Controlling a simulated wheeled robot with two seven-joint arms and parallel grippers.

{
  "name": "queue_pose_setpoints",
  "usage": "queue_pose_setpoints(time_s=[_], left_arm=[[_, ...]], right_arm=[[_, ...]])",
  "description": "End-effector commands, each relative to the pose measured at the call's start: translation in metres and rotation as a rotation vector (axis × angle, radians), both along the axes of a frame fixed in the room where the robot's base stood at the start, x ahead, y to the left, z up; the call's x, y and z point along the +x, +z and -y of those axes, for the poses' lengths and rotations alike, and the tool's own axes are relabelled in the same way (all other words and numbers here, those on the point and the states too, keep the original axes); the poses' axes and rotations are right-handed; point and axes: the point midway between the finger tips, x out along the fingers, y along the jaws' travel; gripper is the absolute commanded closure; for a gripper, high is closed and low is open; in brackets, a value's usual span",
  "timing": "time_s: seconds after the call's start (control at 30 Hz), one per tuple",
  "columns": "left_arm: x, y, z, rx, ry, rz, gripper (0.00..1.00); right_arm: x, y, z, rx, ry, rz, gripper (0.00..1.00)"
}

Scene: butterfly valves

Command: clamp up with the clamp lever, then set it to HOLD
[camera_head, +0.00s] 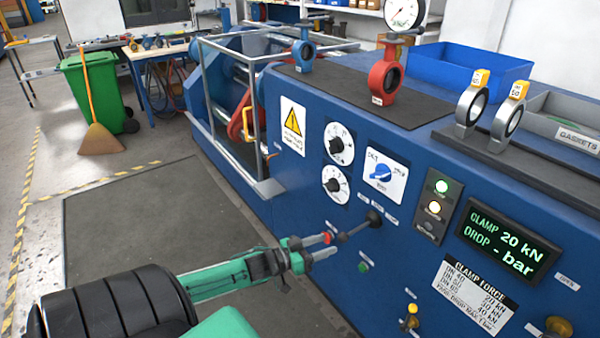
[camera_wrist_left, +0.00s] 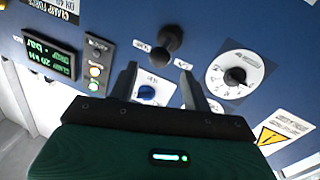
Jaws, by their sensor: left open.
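The clamp lever (camera_head: 358,229), dark with a black end, stands out from the blue panel among small labels, too small to read surely. In the left wrist view the dark lever (camera_wrist_left: 170,40) shows just beyond my fingertips. My left gripper (camera_head: 322,248) is open, its fingers pointing at the lever from the left. A small red spot shows at its fingertips; I cannot tell what it belongs to. In the wrist view my left gripper (camera_wrist_left: 158,70) has nothing visible between its fingers. Contact with the lever is unclear. The display (camera_head: 506,240) reads CLAMP 20 kN, DROP - bar.
A blue selector knob (camera_head: 381,171) and two white dials (camera_head: 338,145) sit above the lever. The lamp panel (camera_head: 436,206) shows lit green and yellowish lamps. A red valve (camera_head: 385,78) stands on the bench top. A yellow knob (camera_head: 410,318) sits lower right.

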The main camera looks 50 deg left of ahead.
Motion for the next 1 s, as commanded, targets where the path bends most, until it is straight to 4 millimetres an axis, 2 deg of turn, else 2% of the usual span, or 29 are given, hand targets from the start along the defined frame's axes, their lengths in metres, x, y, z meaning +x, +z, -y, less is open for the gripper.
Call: queue_pose_setpoints(time_s=[0.3,0.5,1.0], left_arm=[[-0.043,-0.001,-0.015,0.001,0.000,-0.003,0.51],[-0.059,0.000,-0.021,0.001,0.001,-0.001,0.51],[-0.064,0.000,-0.023,0.002,0.000,0.001,0.51]], right_arm=[[-0.006,-0.001,0.000,0.001,-0.001,-0.008,0.44],[-0.008,-0.002,-0.001,0.002,-0.002,-0.009,0.44],[0.003,0.000,-0.001,0.001,-0.001,0.004,0.44]])
